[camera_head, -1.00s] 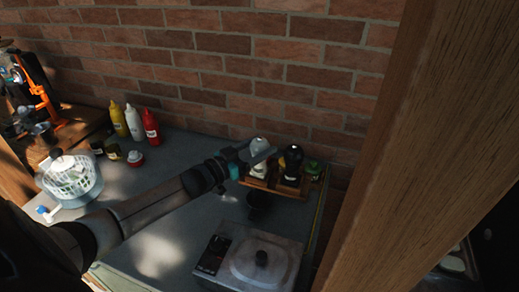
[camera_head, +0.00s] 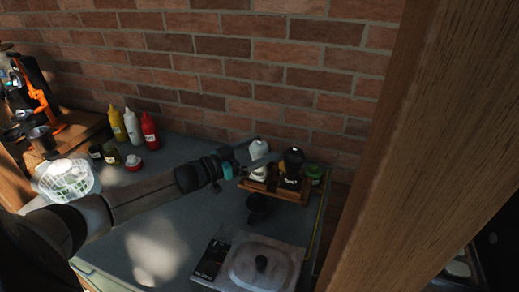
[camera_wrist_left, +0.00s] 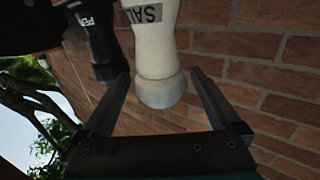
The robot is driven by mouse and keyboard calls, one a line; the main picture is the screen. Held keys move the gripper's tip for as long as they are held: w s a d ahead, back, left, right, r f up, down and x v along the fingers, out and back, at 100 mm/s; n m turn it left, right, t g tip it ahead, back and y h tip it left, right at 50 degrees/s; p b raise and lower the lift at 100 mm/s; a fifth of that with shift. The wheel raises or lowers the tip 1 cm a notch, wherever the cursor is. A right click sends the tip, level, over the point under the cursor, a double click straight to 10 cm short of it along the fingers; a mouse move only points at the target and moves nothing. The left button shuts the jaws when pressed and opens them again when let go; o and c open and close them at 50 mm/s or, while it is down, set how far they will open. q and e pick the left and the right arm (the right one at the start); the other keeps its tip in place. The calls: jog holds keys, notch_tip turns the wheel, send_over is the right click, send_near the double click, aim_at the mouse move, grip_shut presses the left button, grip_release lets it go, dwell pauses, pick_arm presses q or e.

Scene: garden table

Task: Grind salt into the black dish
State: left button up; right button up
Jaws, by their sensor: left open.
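The white salt mill (camera_head: 258,148) stands in a small wooden rack (camera_head: 290,193) near the brick wall. My left gripper (camera_head: 256,161) is open at the salt mill, and its fingers partly cover the mill. In the left wrist view, which looks upside down, the salt mill (camera_wrist_left: 156,50) with its "SAL" label lies between the open fingers (camera_wrist_left: 160,76); I see no clear grip on it. The black dish (camera_head: 258,203) sits on the table just in front of the rack. My right gripper is not in view.
The black pepper mill (camera_head: 293,163) stands right beside the salt mill. Sauce bottles (camera_head: 132,127) and a white basket (camera_head: 66,180) are at left. A wooden post (camera_head: 400,170) rises at right.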

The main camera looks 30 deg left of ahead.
pick_arm(q)
jog(key=shift+s, duration=0.1)
jog(key=p+v, duration=0.1)
jog(key=v, duration=1.4)
jog(key=shift+s, duration=0.1)
dwell(0.5)
